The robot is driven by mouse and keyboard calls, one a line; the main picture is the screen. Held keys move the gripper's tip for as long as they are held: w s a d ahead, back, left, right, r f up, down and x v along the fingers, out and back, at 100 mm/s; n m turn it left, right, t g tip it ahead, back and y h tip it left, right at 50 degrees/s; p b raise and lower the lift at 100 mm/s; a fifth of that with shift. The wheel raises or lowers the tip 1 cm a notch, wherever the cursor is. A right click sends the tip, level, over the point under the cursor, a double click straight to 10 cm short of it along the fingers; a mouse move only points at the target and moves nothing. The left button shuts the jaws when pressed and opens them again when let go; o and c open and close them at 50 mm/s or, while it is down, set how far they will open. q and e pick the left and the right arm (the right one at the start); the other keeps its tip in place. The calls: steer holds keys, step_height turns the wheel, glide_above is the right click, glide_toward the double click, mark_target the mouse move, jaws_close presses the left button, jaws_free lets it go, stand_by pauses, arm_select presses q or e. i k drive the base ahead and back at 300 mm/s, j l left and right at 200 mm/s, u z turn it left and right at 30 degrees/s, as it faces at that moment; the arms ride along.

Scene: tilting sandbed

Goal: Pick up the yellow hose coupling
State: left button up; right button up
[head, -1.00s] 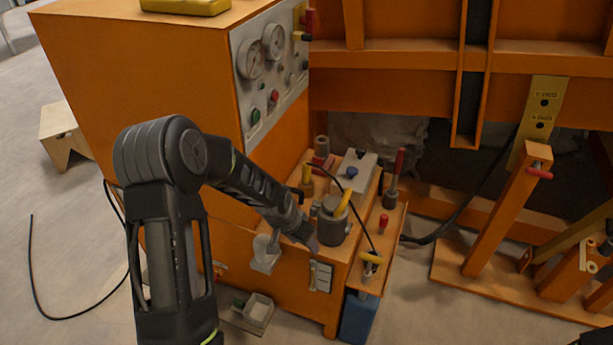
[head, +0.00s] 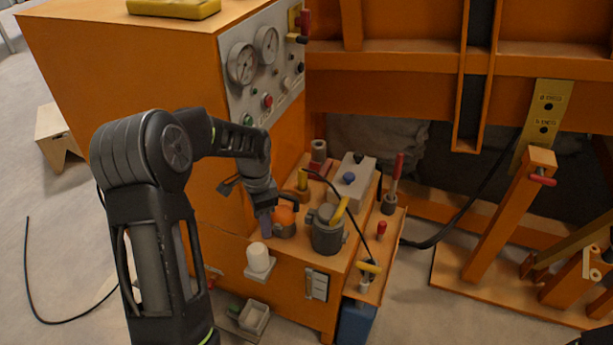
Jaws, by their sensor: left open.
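A yellow T-shaped piece (head: 370,267) sits at the front of the orange side shelf, at the lower end of a thin black hose; it looks like the hose coupling. A third yellow piece (head: 340,211) leans in a grey pot (head: 326,232). My left gripper (head: 267,230) is open and points down at the bench's left front, beside a rounded orange object (head: 284,221). It is apart from all the yellow pieces.
A white cylinder (head: 258,258) stands on a small ledge just below my left gripper. A grey box with a blue knob (head: 353,180) and a red-handled tool (head: 396,178) stand behind the pot. The orange cabinet (head: 130,90) rises at the left.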

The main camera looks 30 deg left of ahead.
mark_target(301, 175)
steer(key=i+j, duration=0.15)
steer(key=i, duration=0.7)
